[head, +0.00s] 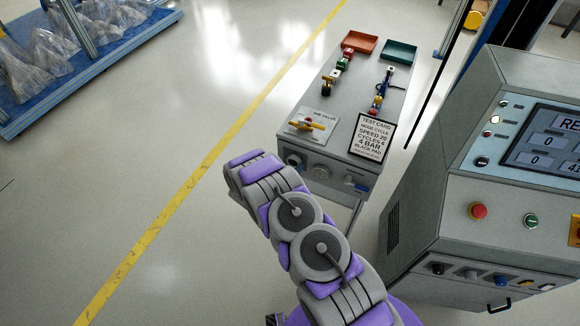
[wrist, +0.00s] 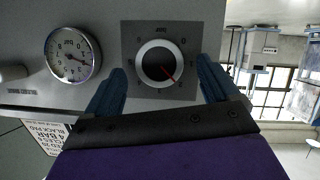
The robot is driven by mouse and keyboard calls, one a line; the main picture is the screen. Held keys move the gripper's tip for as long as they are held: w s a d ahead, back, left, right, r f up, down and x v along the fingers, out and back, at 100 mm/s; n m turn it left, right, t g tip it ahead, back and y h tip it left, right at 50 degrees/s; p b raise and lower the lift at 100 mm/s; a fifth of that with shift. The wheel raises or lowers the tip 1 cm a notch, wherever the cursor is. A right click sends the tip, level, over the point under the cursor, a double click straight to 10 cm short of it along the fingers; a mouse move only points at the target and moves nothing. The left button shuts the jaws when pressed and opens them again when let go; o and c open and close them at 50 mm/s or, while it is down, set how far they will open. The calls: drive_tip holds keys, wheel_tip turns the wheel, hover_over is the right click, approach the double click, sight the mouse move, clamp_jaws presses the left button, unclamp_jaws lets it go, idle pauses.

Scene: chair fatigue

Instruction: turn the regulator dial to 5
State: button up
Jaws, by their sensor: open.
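The regulator dial (wrist: 158,65) is a dark round knob with a light ring on a grey square plate, on the front of a bench. A round pressure gauge (wrist: 73,55) with a white face is left of the dial in the wrist view. In the head view my arm hides the fingers.
A control console (head: 480,200) stands to the right.

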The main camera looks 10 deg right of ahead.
drive_tip(key=shift+x, duration=0.85)
drive_tip(key=c, duration=1.1)
